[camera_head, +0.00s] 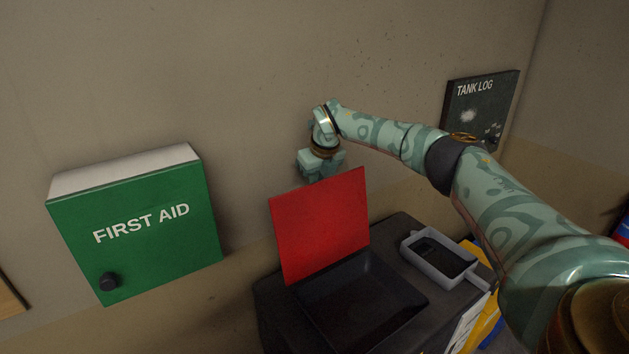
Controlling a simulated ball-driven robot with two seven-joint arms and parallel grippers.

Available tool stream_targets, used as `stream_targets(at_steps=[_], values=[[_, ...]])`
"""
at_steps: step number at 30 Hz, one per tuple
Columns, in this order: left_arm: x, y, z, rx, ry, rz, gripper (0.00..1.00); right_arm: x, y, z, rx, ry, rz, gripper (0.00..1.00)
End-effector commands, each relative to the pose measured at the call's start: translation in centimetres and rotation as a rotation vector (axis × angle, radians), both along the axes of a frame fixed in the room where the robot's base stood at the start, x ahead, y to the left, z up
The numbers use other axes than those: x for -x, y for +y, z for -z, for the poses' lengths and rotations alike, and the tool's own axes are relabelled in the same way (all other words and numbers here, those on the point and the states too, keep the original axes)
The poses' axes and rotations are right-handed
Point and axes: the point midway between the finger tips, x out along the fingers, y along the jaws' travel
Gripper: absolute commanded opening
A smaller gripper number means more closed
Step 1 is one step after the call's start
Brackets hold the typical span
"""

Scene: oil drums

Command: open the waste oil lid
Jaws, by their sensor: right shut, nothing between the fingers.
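The waste oil lid is a red square panel (320,225). It stands raised, nearly upright, at the back edge of a dark square opening (358,302) in a dark box (272,305). My right gripper (318,176) is at the top edge of the lid, partly behind it, with its fingers pointing down. Its fingertips are hidden by the lid, and I cannot tell whether they touch it. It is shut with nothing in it. My left gripper is not in view.
A grey tray with a handle (411,244) sits right of the opening. A green first aid box (140,232) hangs on the wall at left. A tank log board (462,106) hangs at upper right, partly behind my right arm. Yellow and white items are at lower right.

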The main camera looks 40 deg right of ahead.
Motion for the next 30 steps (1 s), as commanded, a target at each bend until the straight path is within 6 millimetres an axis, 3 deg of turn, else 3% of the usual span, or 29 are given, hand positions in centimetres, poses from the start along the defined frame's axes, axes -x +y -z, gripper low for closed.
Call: stream_targets(at_steps=[8, 19, 24, 30], values=[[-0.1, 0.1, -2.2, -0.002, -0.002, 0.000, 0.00, 0.0, -0.1, -2.2, 0.000, -0.002, 0.000, 0.00], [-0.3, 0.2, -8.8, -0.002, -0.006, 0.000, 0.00, 0.2, -0.5, -8.5, -0.001, -0.001, -0.001, 0.00], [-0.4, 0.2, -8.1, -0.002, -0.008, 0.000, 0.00, 0.2, -0.5, -9.8, 0.000, 0.001, -0.003, 0.00], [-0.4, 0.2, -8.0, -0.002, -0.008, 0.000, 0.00, 0.2, -0.5, -9.8, 0.000, 0.002, -0.002, 0.00]])
